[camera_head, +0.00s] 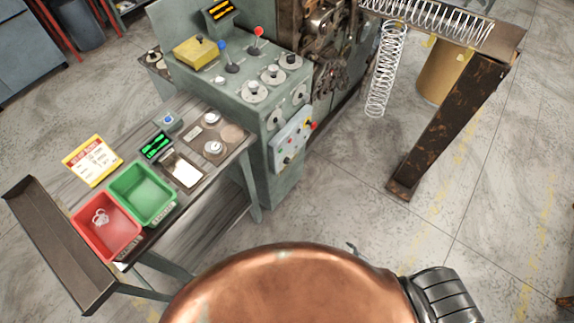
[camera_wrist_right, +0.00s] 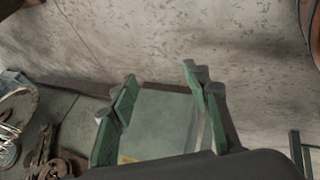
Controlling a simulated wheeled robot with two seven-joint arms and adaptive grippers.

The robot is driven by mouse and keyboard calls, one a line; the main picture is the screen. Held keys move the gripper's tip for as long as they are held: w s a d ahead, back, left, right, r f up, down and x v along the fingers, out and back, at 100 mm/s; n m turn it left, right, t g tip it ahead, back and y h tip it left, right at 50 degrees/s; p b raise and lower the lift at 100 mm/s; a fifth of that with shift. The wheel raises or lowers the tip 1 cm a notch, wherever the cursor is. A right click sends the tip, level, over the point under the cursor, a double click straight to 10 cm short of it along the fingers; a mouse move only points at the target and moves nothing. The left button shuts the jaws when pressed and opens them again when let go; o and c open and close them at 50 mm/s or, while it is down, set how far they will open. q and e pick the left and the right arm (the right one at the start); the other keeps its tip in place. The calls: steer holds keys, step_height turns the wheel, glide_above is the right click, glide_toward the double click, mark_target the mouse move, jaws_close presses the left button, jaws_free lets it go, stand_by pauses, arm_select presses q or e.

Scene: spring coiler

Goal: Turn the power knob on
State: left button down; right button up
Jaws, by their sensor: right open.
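The green-grey spring coiler (camera_head: 278,185) stands at the upper middle of the head view. A light grey control box (camera_head: 291,139) on its side carries several small red, green and dark controls. More dark knobs on round pale dials (camera_head: 254,91) sit on its sloped top. I cannot tell which one is the power knob. My right gripper (camera_wrist_right: 160,75) shows in the right wrist view, its two green-faced fingers spread apart with nothing held. A pale green-grey surface lies behind the gap; I cannot tell the distance. Neither gripper shows in the head view.
A rusty stand (camera_head: 448,130) with coiled springs (camera_head: 386,70) is at right. Floor between is clear.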

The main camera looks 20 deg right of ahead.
steer(key=w+r+n+t+b, duration=0.2)
steer(key=w+n+b, duration=0.1)
steer(key=w, duration=0.4)
steer(key=w+r+n+t+b, duration=0.2)
steer(key=w+n, duration=0.1)
steer(key=w, duration=0.5)
steer(key=n+t+y+b, duration=0.4)
steer(key=n+y+b, duration=0.6)
steer(key=n+b, duration=1.55)
glide_toward(288, 161)
step_height(288, 161, down, 2)
steer(key=w+n+p, duration=0.1)
steer(key=n+p, duration=0.3)
steer(key=n, duration=0.1)
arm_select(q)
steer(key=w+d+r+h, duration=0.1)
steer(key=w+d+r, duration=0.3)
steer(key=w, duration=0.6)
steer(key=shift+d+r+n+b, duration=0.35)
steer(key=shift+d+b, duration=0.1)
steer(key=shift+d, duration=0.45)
arm_select(e)
steer(key=x, duration=0.7)
steer(key=shift+w+a+r, duration=0.15)
steer(key=shift+w+a, duration=0.05)
steer(key=shift+w, duration=0.1)
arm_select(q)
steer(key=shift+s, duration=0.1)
arm_select(e)
steer(key=shift+c, duration=0.7)
